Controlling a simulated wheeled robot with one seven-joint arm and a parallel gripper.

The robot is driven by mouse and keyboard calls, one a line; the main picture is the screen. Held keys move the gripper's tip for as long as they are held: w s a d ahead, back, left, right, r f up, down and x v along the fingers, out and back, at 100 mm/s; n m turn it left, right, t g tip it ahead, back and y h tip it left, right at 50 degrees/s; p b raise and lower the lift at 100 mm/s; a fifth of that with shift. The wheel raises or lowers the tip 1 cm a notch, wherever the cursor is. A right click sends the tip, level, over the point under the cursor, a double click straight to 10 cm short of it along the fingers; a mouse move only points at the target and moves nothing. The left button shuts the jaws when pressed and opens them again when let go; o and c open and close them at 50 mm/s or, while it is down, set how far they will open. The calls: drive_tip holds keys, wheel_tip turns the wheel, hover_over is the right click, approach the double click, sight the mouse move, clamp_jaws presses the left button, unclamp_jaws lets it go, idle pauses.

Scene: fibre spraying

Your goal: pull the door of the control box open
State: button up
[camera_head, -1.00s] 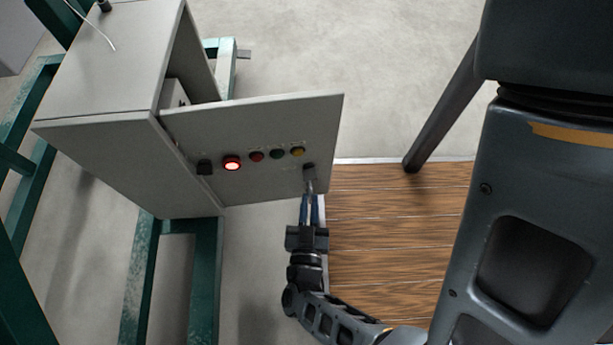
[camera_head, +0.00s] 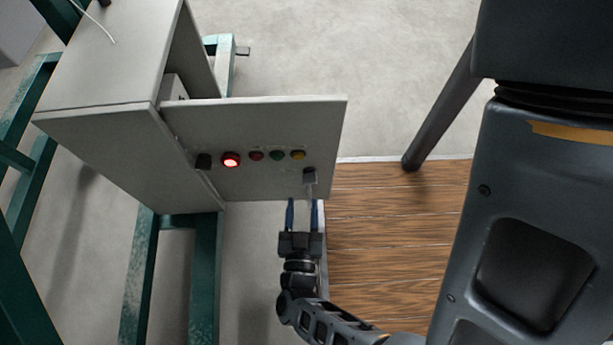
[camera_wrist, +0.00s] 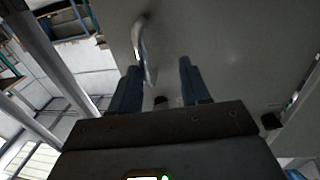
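The grey control box (camera_head: 95,140) stands on a green frame at the left of the head view. Its door (camera_head: 235,125) stands wide open, swung out to the right, with a lit red lamp (camera_head: 231,160) and several knobs on its face. A small dark latch (camera_head: 309,176) with a metal handle sits near the door's free edge. My gripper (camera_head: 302,205) is just below that handle, its two blue fingers apart. In the wrist view the fingers (camera_wrist: 160,85) are spread, and the curved metal handle (camera_wrist: 143,48) shows near the left finger. I see nothing held between them.
The green frame (camera_head: 205,270) stands under and beside the box. A wooden platform (camera_head: 400,225) lies right of my gripper, with a dark post (camera_head: 440,110) behind it. Bare concrete floor (camera_head: 340,60) lies beyond the door.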

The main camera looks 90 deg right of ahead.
drive_tip(key=shift+o, duration=0.4)
drive_tip(key=shift+w+a, duration=0.1)
drive_tip(key=a, duration=0.7)
drive_tip(key=shift+w+a, duration=0.25)
drive_tip(key=shift+a, duration=0.15)
